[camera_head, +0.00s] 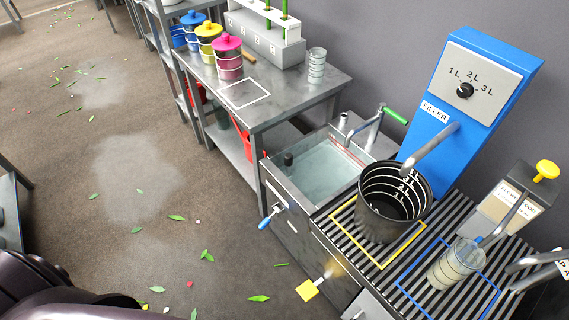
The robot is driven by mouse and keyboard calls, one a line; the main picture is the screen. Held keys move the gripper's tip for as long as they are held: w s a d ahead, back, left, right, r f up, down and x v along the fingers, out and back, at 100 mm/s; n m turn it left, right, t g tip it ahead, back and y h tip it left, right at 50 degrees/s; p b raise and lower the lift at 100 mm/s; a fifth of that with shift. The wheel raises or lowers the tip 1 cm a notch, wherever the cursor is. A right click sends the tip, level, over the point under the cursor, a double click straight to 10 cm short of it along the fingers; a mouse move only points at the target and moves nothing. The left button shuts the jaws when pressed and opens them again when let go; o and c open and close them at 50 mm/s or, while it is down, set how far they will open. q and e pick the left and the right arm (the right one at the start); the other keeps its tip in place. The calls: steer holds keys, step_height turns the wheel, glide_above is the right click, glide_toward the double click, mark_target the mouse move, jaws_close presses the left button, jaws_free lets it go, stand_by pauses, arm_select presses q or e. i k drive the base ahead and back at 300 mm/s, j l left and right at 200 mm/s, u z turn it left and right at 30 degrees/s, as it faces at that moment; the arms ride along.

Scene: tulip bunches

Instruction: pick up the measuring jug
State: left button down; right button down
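A clear jug with pale bands round it (452,266), which looks like the measuring jug, stands upright inside a blue outlined square on the slatted metal rack at the lower right. A blue part shows at its upper right side. The spout of the flower food dispenser (512,203) reaches down close to its top. A similar clear banded vessel (317,66) stands on the grey table at the back. I see neither of my grippers; only dark parts of my own body show at the lower left.
A black bucket with level marks (385,222) stands in a yellow outline under the spout of the blue filler (462,100). A water-filled sink (318,168) lies left of it. Metal bars (535,262) stick in at the right edge. Floor at left is open, with scattered leaves.

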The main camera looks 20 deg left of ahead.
mark_target(464, 258)
steer(key=u, duration=0.15)
steer(key=z, duration=1.3)
